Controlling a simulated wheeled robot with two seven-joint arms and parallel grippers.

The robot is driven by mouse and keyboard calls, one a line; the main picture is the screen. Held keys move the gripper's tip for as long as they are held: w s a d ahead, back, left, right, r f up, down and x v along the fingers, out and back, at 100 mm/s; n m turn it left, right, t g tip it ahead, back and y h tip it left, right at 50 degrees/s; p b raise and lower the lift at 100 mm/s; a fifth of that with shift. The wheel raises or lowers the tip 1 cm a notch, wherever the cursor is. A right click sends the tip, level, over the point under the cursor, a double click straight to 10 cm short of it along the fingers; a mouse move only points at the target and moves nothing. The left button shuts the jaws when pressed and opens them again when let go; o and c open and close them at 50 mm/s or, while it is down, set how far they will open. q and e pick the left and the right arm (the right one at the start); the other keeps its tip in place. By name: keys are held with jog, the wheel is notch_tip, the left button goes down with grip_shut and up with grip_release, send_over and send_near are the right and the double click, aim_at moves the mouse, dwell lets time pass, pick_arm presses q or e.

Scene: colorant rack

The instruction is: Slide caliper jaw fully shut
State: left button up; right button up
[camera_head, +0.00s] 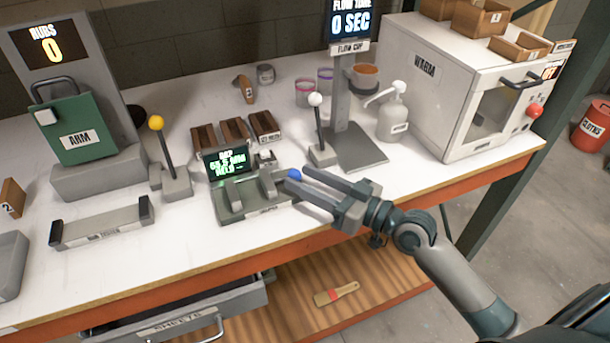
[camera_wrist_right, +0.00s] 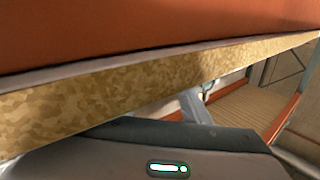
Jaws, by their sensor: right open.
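The caliper (camera_head: 250,199) is a grey device on the white bench, with a raised green-lettered display (camera_head: 226,162) behind it. Two upright grey jaws stand on its base with a gap between them. A blue ball knob (camera_head: 294,174) is at its right end. My right gripper (camera_head: 303,190) is open, its two fingers pointing left at the caliper's right end, by the blue knob. I cannot tell whether a finger touches the knob. My left gripper is not in view.
A lever with a white ball (camera_head: 315,100) and the flow cup stand (camera_head: 352,140) are behind the gripper. A yellow-ball lever (camera_head: 156,123) stands left. The white oven (camera_head: 440,90) is at right. The bench's orange front edge (camera_head: 400,203) runs beneath my right arm. An open drawer (camera_head: 190,315) is below.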

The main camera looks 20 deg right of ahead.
jog(key=shift+w+a, duration=0.2)
jog(key=shift+w, duration=0.05)
grip_shut()
